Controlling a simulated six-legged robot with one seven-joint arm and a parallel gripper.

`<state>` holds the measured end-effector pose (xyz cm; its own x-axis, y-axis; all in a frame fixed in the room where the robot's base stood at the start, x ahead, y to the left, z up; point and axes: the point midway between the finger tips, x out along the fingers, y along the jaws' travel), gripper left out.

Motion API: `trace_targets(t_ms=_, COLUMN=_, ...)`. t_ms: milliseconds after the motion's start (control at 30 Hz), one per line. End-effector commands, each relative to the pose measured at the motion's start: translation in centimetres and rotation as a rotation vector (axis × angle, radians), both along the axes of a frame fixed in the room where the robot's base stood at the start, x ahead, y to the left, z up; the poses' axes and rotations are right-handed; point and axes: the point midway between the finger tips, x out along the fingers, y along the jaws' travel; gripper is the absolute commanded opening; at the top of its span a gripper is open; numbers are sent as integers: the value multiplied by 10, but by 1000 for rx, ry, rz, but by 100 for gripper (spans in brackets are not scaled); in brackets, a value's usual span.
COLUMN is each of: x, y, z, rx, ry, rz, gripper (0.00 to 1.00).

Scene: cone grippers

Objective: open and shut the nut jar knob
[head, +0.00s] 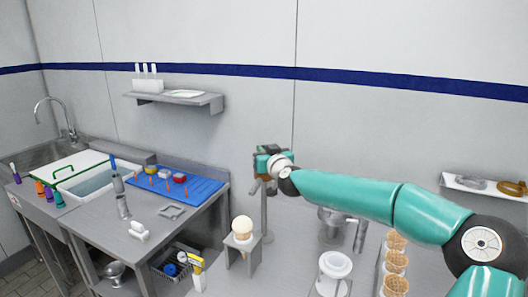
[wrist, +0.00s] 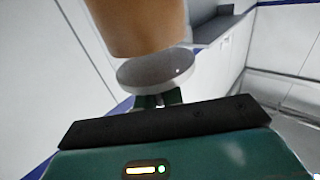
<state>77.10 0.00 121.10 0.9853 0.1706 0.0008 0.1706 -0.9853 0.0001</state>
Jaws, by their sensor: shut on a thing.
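In the wrist view a brown, rounded body, apparently the nut jar (wrist: 138,25), fills the top of the picture. A pale grey round disc (wrist: 155,70), apparently part of the jar's knob end, sits just below it. My gripper (wrist: 158,100) has its green fingers against the disc's near side and is shut on the knob; the contact itself is partly hidden by the dark gripper body. In the head view my gripper (head: 264,160) is at the top of a thin grey stand (head: 264,212). The jar there is mostly hidden by the gripper.
An ice-cream cone (head: 242,228) stands in a small holder in front of the stand. A white round vessel (head: 335,265) and several waffle cones (head: 396,263) are to the right. A wall shelf (head: 185,98) is at the back left, above a blue mat (head: 178,186).

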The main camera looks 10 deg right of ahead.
Motion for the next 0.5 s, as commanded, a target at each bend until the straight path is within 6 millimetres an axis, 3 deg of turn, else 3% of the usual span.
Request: trace_targets(t_ms=500, x=0, y=5, z=4, rx=-2, ry=-6, rz=-267, gripper=0)
